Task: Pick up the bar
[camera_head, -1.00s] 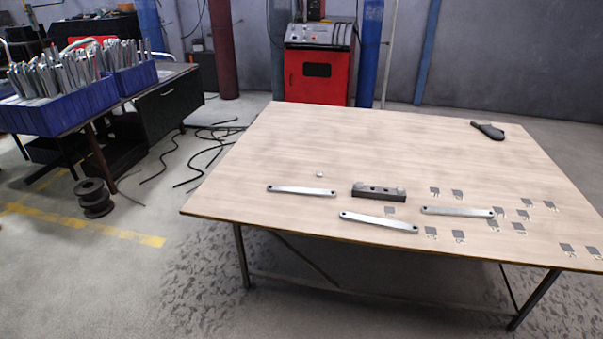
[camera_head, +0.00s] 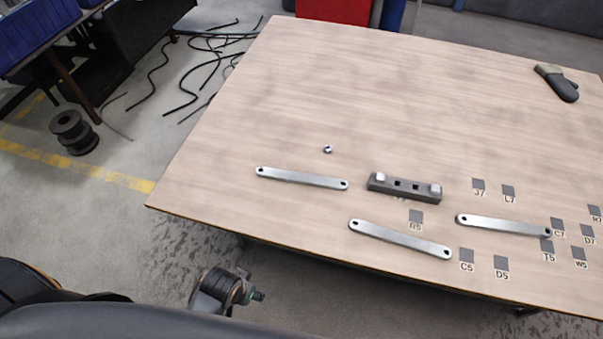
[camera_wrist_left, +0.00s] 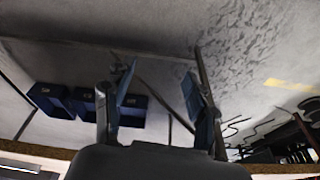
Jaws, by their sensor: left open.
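Three flat silver bars with a hole near each end lie apart on the wooden table (camera_head: 300,100). One bar (camera_head: 302,179) is at left, one bar (camera_head: 400,240) is at the front edge, and one bar (camera_head: 503,226) is at right. A dark block (camera_head: 405,188) with light pads and square holes lies between them. My left gripper (camera_wrist_left: 158,78) shows in the left wrist view, with its fingers spread and nothing between them. Part of my left arm shows low in the head view, off the table's front edge. My right gripper is not in view.
A small nut (camera_head: 327,149) lies behind the left bar. Grey labelled squares (camera_head: 466,256) mark the right front of the table. A dark tool (camera_head: 557,82) lies far back right. Blue bins (camera_wrist_left: 50,99) show in the left wrist view. The table's back middle is clear.

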